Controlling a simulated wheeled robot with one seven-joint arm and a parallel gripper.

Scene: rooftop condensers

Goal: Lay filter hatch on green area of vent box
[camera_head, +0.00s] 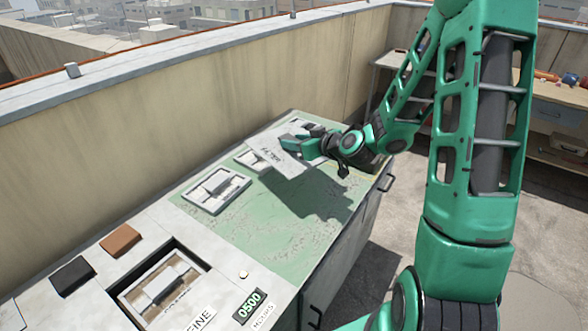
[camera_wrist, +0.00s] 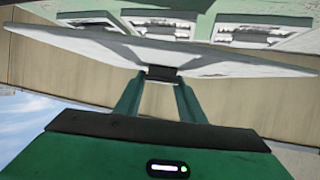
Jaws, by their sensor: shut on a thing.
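The filter hatch (camera_head: 272,161) is a pale grey panel with dark lettering. My gripper (camera_head: 307,147) is shut on its handle and holds it tilted above the vent box. In the wrist view the hatch (camera_wrist: 220,62) spans the picture nearly edge-on, its handle between the fingers of my gripper (camera_wrist: 160,80). The green area (camera_head: 250,228) is the worn, speckled top of the vent box. A dark shadow of hatch and arm lies on it, and a gap shows between hatch and surface. The hatch's underside is hidden in the head view.
Framed panels with handles, one of them a grey panel (camera_head: 215,189), line the green area's wall side. Nearer are a recess holding another framed panel (camera_head: 165,286), a brown block (camera_head: 121,240), a black block (camera_head: 73,277) and a counter (camera_head: 250,305). The green area's near part is clear.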

